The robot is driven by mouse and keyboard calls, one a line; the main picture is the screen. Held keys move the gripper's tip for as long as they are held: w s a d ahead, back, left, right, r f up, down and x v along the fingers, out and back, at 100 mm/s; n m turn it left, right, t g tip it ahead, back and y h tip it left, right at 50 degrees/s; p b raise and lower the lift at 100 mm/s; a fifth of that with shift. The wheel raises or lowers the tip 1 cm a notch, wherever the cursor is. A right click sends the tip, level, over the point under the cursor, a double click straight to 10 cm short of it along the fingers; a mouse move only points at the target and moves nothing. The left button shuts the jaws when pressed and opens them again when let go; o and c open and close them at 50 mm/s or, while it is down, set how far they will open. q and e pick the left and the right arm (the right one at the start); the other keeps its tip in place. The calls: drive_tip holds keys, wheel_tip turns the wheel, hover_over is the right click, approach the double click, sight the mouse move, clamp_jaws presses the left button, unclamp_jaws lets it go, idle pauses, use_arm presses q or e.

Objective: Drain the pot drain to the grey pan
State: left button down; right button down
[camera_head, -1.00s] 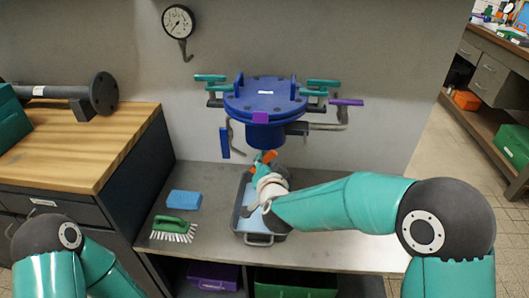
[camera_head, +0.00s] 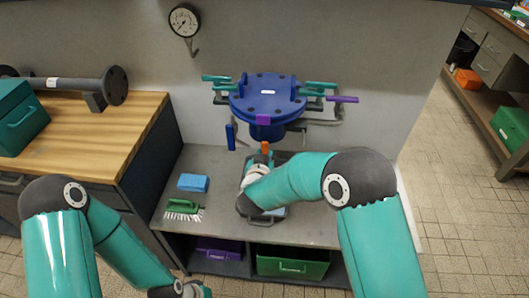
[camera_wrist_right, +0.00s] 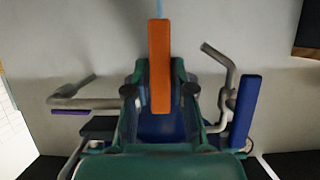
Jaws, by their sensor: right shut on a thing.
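The blue pot (camera_head: 268,100) with a bolted round lid is mounted against the wall. Its orange drain handle (camera_head: 265,147) shows below the pot; the wrist view shows it (camera_wrist_right: 160,65) between my fingers, in line with the picture's vertical. My right gripper (camera_head: 261,160) is shut on this handle. The grey pan (camera_head: 245,175) sits on the bench below, mostly hidden by my right arm. A thin pale-blue streak (camera_wrist_right: 160,8) at the wrist view's top edge may be liquid; I cannot tell. My left gripper (camera_head: 195,290) is partly cut off at the bottom edge.
A blue sponge (camera_head: 193,182) and a green brush (camera_head: 184,208) lie left of the pan. Teal, purple and blue (camera_head: 230,137) handles stick out around the pot. A gauge (camera_head: 184,20) hangs on the wall. Purple and green (camera_head: 292,262) bins sit under the bench.

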drive_tip(key=shift+s+f, duration=0.15)
drive_tip(key=shift+f, duration=0.25)
drive_tip(key=c, duration=1.1)
unclamp_jaws()
drive_tip(key=shift+o, duration=0.5)
drive_tip(key=shift+r, duration=0.25)
drive_tip(key=v, duration=1.1)
drive_tip(key=shift+s+r, duration=0.2)
drive_tip(key=shift+s, duration=0.15)
